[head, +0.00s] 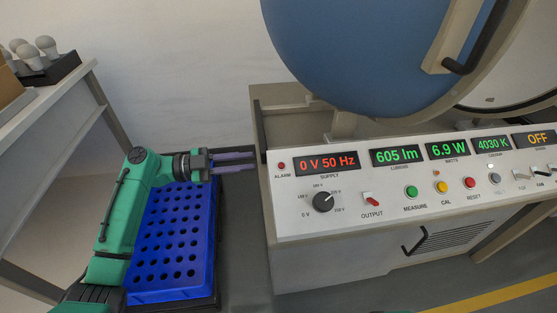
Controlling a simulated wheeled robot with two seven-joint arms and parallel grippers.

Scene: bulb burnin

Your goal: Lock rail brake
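No part in the head view is clearly marked as a rail brake, so I cannot tell which one it is. A dark upright bar (259,127) runs along the left side of the console (330,220). My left gripper (254,161) points right toward that side, above the far end of a blue rack. Its two purple-grey fingers lie apart with a narrow gap, and nothing shows between them. I cannot tell whether the fingertips touch the bar or console. My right gripper is out of view.
The blue rack (150,283) with rows of holes lies below my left arm. A big blue sphere (360,50) stands behind the console. A black handle (413,243) sits on the console front. A bench (60,85) with bulbs stands at left.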

